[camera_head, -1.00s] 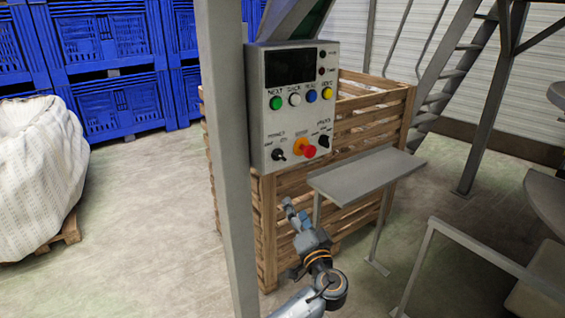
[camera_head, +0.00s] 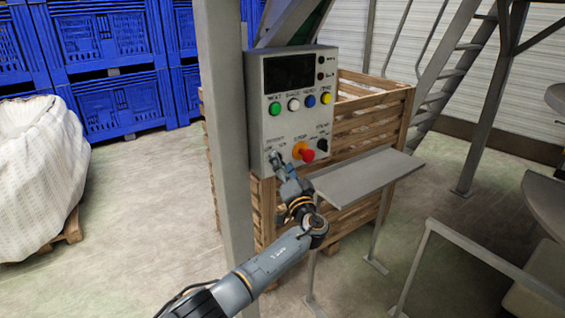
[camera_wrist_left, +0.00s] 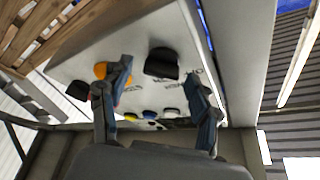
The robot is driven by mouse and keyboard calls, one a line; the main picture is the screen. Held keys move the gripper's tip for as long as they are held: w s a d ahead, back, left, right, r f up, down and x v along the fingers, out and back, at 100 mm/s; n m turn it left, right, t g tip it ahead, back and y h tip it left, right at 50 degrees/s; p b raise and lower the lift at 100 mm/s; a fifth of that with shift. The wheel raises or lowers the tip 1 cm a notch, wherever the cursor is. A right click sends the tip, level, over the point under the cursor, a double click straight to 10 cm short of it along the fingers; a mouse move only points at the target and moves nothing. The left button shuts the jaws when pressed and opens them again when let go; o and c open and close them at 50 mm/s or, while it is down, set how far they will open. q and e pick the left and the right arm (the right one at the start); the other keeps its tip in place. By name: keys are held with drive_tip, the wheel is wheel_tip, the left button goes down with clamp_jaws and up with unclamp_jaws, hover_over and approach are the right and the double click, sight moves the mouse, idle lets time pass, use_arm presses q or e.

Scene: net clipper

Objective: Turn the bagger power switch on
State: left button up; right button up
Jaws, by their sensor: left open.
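The grey control panel (camera_head: 259,125) stands upright in the head view, with a black screen on top. Its lower-left black switch is largely hidden behind my left gripper (camera_head: 278,161); its label is too small to read surely. The left wrist view shows this black knob (camera_wrist_left: 162,62) between and just beyond the fingertips of my open left gripper (camera_wrist_left: 158,77). I cannot tell whether the fingers touch it. In that view, an orange part (camera_wrist_left: 100,70) is partly behind one finger. My right gripper is not in view.
A red stop knob on an orange base (camera_head: 303,152) and another black knob (camera_head: 322,145) sit right of the gripper. Coloured buttons (camera_head: 293,104) line the panel above. A grey post (camera_head: 224,130) stands left; a small shelf (camera_head: 362,175) juts out at right.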

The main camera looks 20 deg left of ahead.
use_arm(q)
drive_tip(key=shift+w+a+r, duration=0.1)
drive_tip(key=shift+w+a, duration=0.1)
drive_tip(key=c, duration=1.2)
drive_tip(key=shift+o, duration=0.2)
